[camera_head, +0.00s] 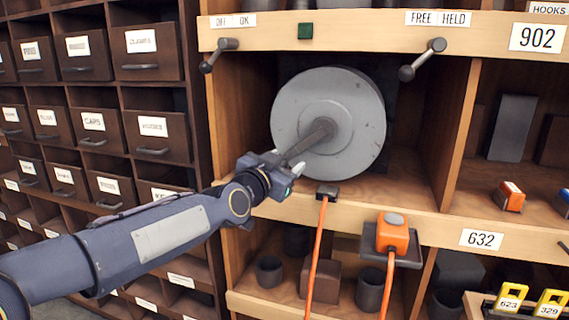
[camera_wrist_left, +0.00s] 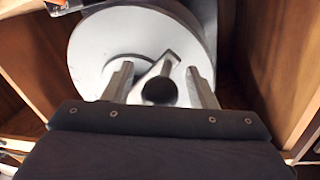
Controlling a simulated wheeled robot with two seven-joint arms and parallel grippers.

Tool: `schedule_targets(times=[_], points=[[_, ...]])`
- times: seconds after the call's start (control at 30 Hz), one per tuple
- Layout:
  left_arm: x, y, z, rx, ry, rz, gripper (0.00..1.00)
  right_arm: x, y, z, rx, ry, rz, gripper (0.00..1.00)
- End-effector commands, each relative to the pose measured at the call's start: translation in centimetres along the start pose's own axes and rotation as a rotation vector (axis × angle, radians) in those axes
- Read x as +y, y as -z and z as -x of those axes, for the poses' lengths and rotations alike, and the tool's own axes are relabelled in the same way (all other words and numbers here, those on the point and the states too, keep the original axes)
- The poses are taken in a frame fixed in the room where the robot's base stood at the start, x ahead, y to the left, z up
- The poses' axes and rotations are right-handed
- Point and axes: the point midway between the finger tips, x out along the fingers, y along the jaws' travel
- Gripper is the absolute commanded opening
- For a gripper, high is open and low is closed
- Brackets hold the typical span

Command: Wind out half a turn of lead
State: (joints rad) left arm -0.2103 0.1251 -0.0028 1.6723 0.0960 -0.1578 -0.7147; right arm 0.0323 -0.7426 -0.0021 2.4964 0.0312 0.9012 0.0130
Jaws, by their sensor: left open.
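A large grey reel (camera_head: 352,95) stands on edge in the shelf bay, with a dark crank handle (camera_head: 318,134) projecting from its face. My left gripper (camera_head: 290,170) is at the handle's outer end. In the left wrist view the open fingers (camera_wrist_left: 160,84) lie on either side of the dark round handle end (camera_wrist_left: 160,90), in front of the reel (camera_wrist_left: 105,40); contact cannot be told. An orange lead (camera_head: 317,255) hangs from a black guide (camera_head: 327,191) on the shelf edge. A second orange lead runs down from an orange box (camera_head: 392,235). My right gripper is out of view.
Wooden bay walls flank the reel. Labelled drawers (camera_head: 150,52) fill the left.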

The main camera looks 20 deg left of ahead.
Motion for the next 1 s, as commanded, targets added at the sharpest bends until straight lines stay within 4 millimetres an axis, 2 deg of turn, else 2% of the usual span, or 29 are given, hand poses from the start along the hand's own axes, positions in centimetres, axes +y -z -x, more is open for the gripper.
schedule_targets(times=[0.27,0.67,1.0], points=[[0.01,-0.01,-0.24,0.000,0.000,0.001,0.52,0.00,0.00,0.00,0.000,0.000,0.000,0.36],[0.01,0.00,-0.22,0.000,0.000,0.001,0.01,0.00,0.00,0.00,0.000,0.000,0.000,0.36],[0.25,-0.21,-0.24,0.004,0.000,0.025,0.00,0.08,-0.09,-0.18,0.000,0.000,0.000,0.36]])
